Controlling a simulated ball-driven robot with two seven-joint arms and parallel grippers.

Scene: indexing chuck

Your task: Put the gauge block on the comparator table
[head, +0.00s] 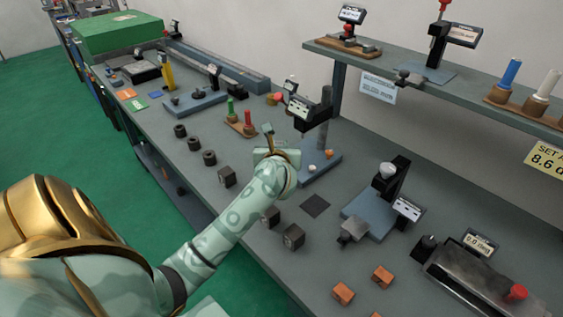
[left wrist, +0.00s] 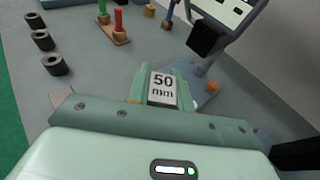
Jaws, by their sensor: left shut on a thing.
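The gauge block (left wrist: 163,90) shows in the left wrist view as a pale block marked "50 mm". My left gripper (head: 272,142) is shut on it; in the head view the hand hides most or all of the block. A comparator stand with a tilted display (head: 308,111) and dark column stands just beyond the hand. Its blue base (head: 324,168) lies to the right of the gripper, and also shows in the left wrist view (left wrist: 207,97). I cannot tell whether the block touches the base. My right gripper is not in view.
A rack with red and green pins (head: 240,124) stands left of the hand. Several dark rings and blocks (head: 227,177) line the bench's near edge. A second gauge stand (head: 372,213) is at right, beside a dark square pad (head: 315,205). A shelf (head: 420,75) overhangs the back.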

